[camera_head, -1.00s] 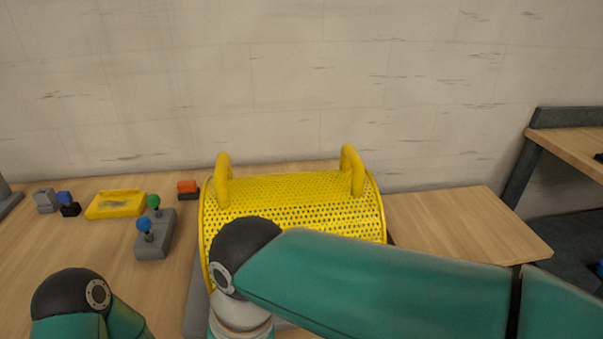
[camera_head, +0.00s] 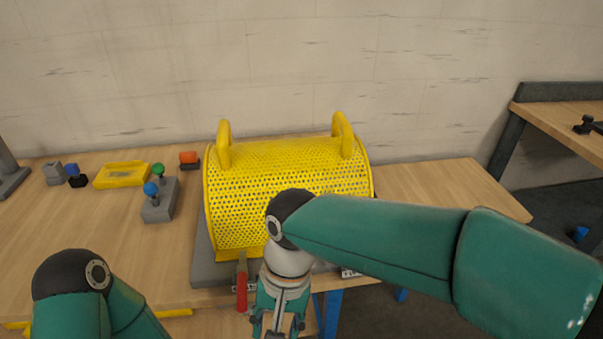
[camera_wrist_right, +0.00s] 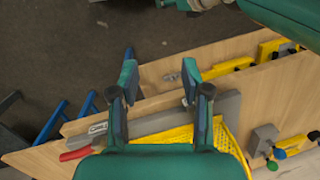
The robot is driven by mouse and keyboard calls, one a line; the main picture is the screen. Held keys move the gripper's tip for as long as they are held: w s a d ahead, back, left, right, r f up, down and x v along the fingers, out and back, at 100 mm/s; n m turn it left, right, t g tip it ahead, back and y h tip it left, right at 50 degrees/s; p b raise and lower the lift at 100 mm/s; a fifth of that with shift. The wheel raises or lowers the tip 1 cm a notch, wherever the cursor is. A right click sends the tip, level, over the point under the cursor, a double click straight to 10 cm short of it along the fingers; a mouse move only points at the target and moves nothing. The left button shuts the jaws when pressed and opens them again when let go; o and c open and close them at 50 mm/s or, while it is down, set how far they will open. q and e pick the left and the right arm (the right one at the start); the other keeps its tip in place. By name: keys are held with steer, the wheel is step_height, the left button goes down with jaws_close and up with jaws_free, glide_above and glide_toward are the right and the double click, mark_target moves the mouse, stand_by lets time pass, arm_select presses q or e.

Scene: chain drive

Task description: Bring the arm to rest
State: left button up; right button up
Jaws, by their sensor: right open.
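My right arm comes in from the right in the head view, and its gripper (camera_head: 277,318) hangs down in front of the table's front edge, partly cut off by the frame. In the right wrist view the right gripper (camera_wrist_right: 158,80) has its two fingers apart with nothing between them. A yellow perforated guard (camera_head: 285,195) with two handles sits on a grey base on the table, behind my right forearm. My left arm shows only as a dark joint and green link at the lower left; its gripper is out of view.
A red-handled clamp (camera_head: 242,286) stands at the base's front edge. A grey block with blue and green knobs (camera_head: 160,205), a yellow tray (camera_head: 122,174) and an orange-black block (camera_head: 189,160) lie on the left. The table (camera_head: 440,190) right of the guard is clear.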

steer(key=d+f+m+g+p, duration=0.1)
steer(key=d+f+m+g, duration=0.2)
steer(key=d+f, duration=0.85)
steer(key=s+d+f+m+y+p, duration=0.1)
steer(key=s+d+f, duration=0.1)
steer(key=s+f, duration=0.5)
steer(key=s+d+f+m+y+p, duration=0.1)
steer(key=s+d+f+y, duration=0.15)
steer(key=f, duration=0.75)
steer(key=w+n+t, duration=0.1)
steer(key=w+f+n+t, duration=0.1)
steer(key=t, duration=0.1)
steer(key=w+f+n+t+h, duration=0.1)
steer(key=t, duration=0.1)
steer(key=shift+w+d+f+n, duration=0.1)
steer(key=shift+w+d+n, duration=0.05)
steer(key=shift+w+n, duration=0.2)
